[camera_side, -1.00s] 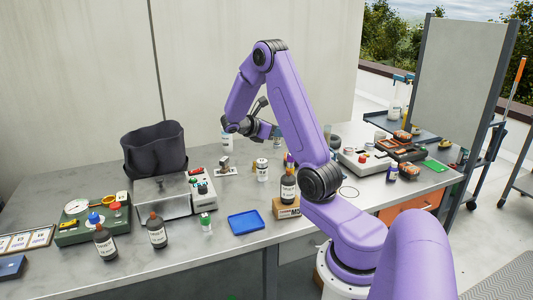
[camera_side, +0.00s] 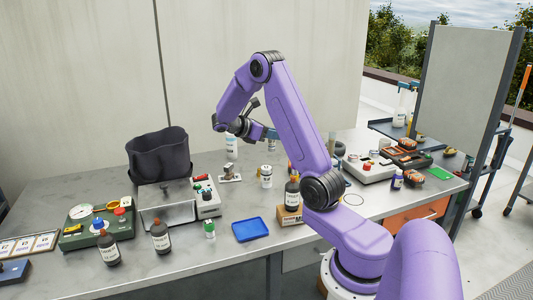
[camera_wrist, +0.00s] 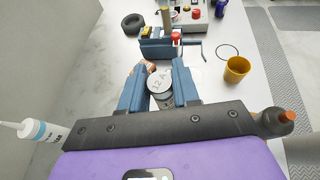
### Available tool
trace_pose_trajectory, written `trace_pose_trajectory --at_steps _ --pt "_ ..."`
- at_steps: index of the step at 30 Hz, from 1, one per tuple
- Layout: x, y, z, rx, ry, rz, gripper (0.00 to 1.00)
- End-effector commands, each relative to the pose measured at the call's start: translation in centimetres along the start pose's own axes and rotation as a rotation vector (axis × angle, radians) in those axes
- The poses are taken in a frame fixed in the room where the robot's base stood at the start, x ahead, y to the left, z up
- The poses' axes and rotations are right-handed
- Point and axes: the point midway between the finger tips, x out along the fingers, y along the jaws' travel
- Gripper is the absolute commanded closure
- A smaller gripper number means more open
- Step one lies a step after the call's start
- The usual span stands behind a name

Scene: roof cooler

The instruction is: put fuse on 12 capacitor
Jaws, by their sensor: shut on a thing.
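My gripper (camera_wrist: 160,88) has blue fingers. In the wrist view they are closed around a pale round disc (camera_wrist: 159,79) whose face reads "12 A"; I cannot tell surely whether it is the fuse. A darker round part (camera_wrist: 167,98) shows just below it, and something orange-red is partly hidden by the left finger. In the side view my gripper (camera_side: 271,133) hangs over the back middle of the bench, and what it holds is too small to make out. No capacitor can be named surely; a white labelled cylinder (camera_side: 266,178) stands upright on the bench.
In the wrist view a blue vise-like tool (camera_wrist: 160,48) stands beyond the fingers, a yellow cup (camera_wrist: 237,70) to the right, a white tube (camera_wrist: 42,130) at left. In the side view a blue tray (camera_side: 250,230) and dark bottles (camera_side: 160,237) stand in front.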

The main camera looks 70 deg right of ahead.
Motion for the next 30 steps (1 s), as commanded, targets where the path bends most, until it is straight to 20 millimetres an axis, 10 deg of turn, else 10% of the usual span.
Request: trace_pose_trajectory --at_steps 12,30 --pt "2.8 4.3 -4.4 -0.002 -0.001 0.0 1.0" --pt "4.5 5.1 -8.0 0.0 0.0 0.0 1.0"
